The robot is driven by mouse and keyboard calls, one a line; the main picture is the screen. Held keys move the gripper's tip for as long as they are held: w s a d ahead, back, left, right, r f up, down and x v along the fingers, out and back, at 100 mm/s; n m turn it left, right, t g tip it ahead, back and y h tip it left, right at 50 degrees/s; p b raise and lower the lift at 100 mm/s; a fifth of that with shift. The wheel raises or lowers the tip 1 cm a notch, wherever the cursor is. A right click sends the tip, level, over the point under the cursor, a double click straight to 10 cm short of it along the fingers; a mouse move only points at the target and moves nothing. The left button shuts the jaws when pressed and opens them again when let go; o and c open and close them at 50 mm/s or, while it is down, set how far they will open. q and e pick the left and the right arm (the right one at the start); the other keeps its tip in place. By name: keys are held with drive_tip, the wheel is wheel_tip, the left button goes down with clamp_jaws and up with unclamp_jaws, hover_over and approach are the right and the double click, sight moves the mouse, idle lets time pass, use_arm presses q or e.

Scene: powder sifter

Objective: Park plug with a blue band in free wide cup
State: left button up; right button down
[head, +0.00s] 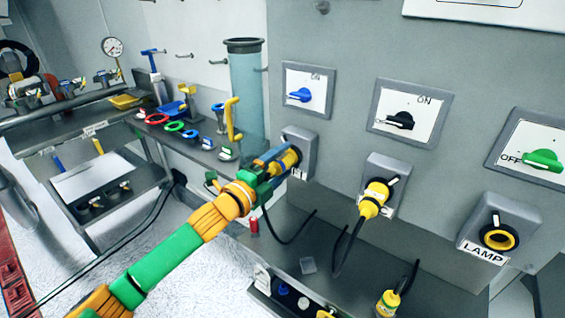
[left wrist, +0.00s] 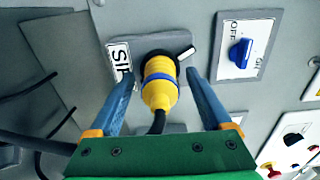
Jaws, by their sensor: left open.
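The yellow plug with a blue band (left wrist: 159,90) sits in the left wall socket, whose label begins "SI", and a black cable hangs from it. In the head view this plug (head: 289,159) is partly hidden by my left gripper (head: 280,162). My left gripper is open, with one blue finger on each side of the plug and gaps visible in the left wrist view (left wrist: 162,76). A low rack (head: 283,290) at the bottom of the head view holds several small items. I cannot tell which spot is the free wide cup. My right gripper is not in view.
Another yellow plug (head: 374,198) is in the middle socket, with a cable below. The LAMP socket (head: 499,237) is empty. A yellow plug (head: 388,302) stands at the front edge. A blue switch (head: 301,95) is above the left socket. A tall transparent cylinder (head: 247,100) stands behind.

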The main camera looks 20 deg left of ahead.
sight(269, 174)
use_arm(q)
drive_tip(key=shift+p, duration=0.45)
idle(0.7)
drive_tip(key=shift+c, duration=0.2)
clamp_jaws()
drive_tip(key=shift+s+f, duration=0.1)
drive_tip(key=shift+f, duration=0.1)
drive_tip(key=shift+r+v, duration=0.2)
drive_tip(key=shift+v, duration=1)
drive_tip(key=shift+s+a, duration=0.15)
drive_tip(key=shift+s, duration=0.1)
drive_tip(key=shift+v, duration=1.45)
